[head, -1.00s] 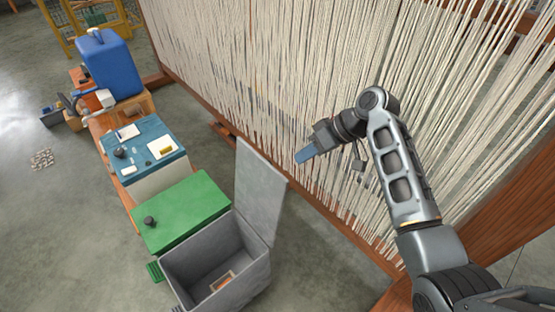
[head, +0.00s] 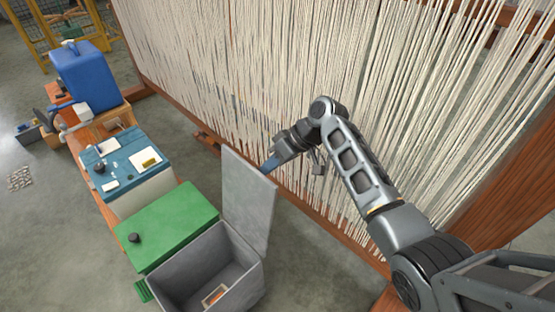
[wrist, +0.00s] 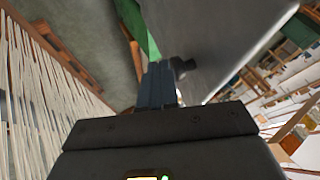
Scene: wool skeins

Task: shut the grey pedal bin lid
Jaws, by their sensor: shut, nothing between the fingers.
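The grey pedal bin (head: 190,285) stands at the bottom of the head view, its mouth open and a small orange-and-white item (head: 214,295) inside. Its grey lid (head: 248,198) stands up from the bin's right rear edge. My gripper (head: 268,167) is shut and empty, with its blue fingertips at the lid's upper right edge, on the side toward the hanging strands. I cannot tell whether they touch. In the wrist view the shut fingers (wrist: 158,84) point along the lid (wrist: 220,40), which fills the upper right.
A green bin (head: 165,222) with a dark knob is beside the grey bin. A blue-topped box (head: 125,165) and a blue canister (head: 86,74) stand beyond it. A wooden frame with hanging pale strands (head: 230,70) rises close behind the lid and my arm.

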